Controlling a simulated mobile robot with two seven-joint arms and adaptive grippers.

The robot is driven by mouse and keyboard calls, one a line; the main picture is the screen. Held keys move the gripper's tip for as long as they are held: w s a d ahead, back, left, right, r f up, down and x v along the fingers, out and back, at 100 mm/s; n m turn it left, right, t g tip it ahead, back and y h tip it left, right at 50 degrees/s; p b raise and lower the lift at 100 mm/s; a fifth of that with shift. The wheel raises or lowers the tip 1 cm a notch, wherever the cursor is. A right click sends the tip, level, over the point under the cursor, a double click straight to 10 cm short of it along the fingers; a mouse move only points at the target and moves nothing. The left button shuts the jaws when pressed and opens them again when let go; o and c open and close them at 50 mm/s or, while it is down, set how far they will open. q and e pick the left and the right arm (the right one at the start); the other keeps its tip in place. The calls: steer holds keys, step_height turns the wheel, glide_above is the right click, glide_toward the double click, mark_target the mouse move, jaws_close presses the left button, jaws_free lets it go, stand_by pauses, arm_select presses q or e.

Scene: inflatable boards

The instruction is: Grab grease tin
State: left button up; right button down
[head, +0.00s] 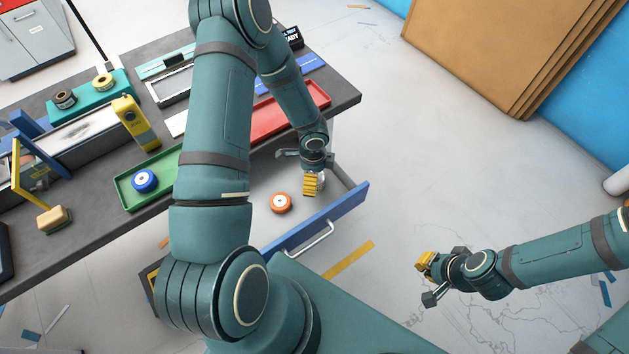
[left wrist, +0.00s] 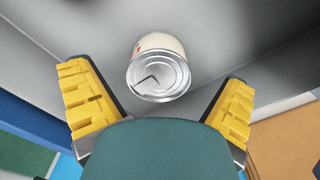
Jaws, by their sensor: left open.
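A tin (left wrist: 159,70) with a bare metal lid and a cream side stands in the grey drawer, centred between the fingers in the left wrist view. A dark bent mark shows on its lid. My left gripper (left wrist: 158,88) is open, one yellow-padded finger on each side of the tin, with visible gaps. My right gripper (head: 428,279) is open and empty over the floor, away from the drawer.
The workbench above holds a red tray (head: 285,112), a green tray (head: 128,190) with a blue roll (head: 145,181), and a yellow meter (head: 135,123).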

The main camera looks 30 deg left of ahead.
arm_select(q)
steer(key=shift+f, duration=1.5)
steer(key=c, duration=1.3)
